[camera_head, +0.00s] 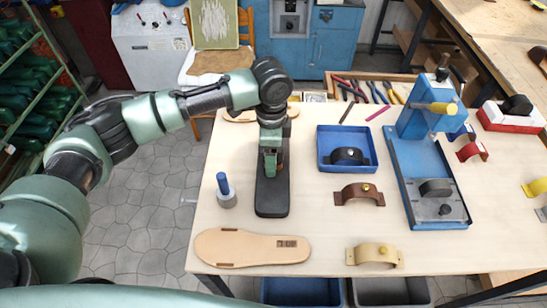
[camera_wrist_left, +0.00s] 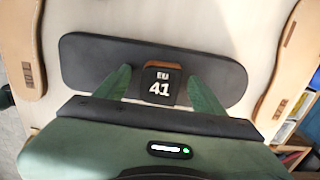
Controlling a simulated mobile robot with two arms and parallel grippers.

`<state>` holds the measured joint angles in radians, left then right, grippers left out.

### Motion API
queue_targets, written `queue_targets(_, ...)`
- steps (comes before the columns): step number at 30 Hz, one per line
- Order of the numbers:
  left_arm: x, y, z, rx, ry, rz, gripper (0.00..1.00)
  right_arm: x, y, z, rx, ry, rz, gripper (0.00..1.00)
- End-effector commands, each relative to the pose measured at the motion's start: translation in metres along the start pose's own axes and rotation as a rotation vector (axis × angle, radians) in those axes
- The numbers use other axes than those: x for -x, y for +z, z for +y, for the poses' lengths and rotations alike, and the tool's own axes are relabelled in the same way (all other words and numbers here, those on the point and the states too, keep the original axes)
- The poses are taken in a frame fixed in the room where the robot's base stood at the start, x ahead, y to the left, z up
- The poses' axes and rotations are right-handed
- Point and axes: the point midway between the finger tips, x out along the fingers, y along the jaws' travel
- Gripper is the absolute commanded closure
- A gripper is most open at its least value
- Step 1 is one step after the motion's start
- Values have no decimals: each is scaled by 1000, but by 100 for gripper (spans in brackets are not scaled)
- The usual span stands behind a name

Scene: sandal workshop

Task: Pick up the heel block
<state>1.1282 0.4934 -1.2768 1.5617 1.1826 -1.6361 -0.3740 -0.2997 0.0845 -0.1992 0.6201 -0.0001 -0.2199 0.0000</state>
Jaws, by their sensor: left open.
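The heel block, a dark piece with a brown edge marked "EU 41" in the left wrist view (camera_wrist_left: 160,86), stands on a black sole-shaped plate (camera_wrist_left: 85,62). The black plate also lies on the table in the head view (camera_head: 271,200). My left gripper (camera_head: 270,160) points down over this plate and mostly hides the block in the head view. In the left wrist view its two green fingers (camera_wrist_left: 160,95) are open, one on each side of the block. I cannot tell whether they touch it. My right gripper is not in view.
To the right are a blue tray (camera_head: 326,163) with a black strap, a brown strap (camera_head: 358,196), a yellow strap (camera_head: 374,255) and a blue press (camera_head: 403,170). Tools lie behind.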

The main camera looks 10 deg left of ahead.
Motion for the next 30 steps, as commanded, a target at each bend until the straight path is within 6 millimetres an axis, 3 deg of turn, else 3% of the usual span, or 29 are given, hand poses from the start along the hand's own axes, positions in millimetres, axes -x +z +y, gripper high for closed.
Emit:
queue_targets(2, 0, 0, 0, 0, 0, 0, 36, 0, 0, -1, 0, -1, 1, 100)
queue_targets(6, 0, 0, 0, 0, -1, 0, 75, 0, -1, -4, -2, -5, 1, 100)
queue_targets(9, 1, 0, 0, 0, -1, 1, 97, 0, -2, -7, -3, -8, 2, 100)
queue_targets(17, 2, 0, -1, 0, -2, 1, 97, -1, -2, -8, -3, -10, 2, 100)
queue_targets(22, 13, -1, -2, 1, -4, 3, 97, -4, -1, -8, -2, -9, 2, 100)
queue_targets(26, 33, -1, -1, 0, -5, 4, 97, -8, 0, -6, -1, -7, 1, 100)
queue_targets(30, 68, -1, -2, 0, -7, 4, 97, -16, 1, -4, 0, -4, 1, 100)
